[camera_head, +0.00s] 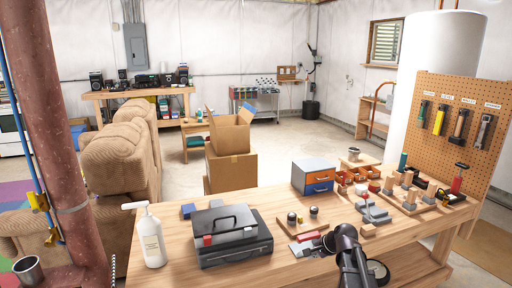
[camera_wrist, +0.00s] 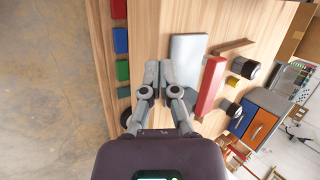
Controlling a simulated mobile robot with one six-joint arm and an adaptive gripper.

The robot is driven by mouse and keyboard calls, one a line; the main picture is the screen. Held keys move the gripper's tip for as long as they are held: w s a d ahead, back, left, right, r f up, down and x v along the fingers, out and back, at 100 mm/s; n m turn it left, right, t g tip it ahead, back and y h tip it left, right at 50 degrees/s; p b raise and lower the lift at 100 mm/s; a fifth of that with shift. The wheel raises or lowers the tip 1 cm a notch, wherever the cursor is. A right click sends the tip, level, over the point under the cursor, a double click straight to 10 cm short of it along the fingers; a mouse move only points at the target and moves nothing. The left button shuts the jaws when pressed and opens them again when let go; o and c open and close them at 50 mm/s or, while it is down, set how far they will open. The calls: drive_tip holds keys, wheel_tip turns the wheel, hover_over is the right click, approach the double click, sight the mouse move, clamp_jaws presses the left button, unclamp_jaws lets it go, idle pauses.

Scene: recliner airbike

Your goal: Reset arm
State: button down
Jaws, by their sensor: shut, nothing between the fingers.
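My gripper (camera_wrist: 159,72) is shut and empty in the wrist view, its two grey fingers together over the wooden workbench (camera_wrist: 148,25). In the head view my arm reaches up from the bottom edge, and my gripper (camera_head: 306,246) is above the front of the bench (camera_head: 290,266), right of the black toolbox. Its fingertips are small and hard to make out there. Just beyond the fingers in the wrist view are a light grey flat block (camera_wrist: 187,52) and a red bar (camera_wrist: 210,86).
A black toolbox (camera_head: 232,247) and a white spray bottle (camera_head: 151,240) stand left on the bench. A blue-and-orange drawer box (camera_head: 313,176), a pegboard (camera_head: 462,93) with tools and small parts are at right. A rust-red column (camera_head: 60,120) rises at far left. Cardboard boxes (camera_head: 230,172) stand behind.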

drive_tip(key=s+a+f+n+g+h+b, duration=0.1)
drive_tip(key=s+f+n+g+h, duration=0.25)
drive_tip(key=s+n, duration=0.45)
drive_tip(key=s+a+f+n+g+h+b, duration=0.2)
drive_tip(key=s+f+n, duration=0.2)
drive_tip(key=s, duration=0.8)
wheel_tip(320, 180, up, 13)
drive_tip(key=p, duration=1.3)
drive_tip(key=shift+w+r, duration=0.15)
drive_tip(key=shift+w, duration=0.05)
drive_tip(key=shift+d+t+y, duration=0.1)
drive_tip(key=shift+t+y, duration=0.15)
idle(0.4)
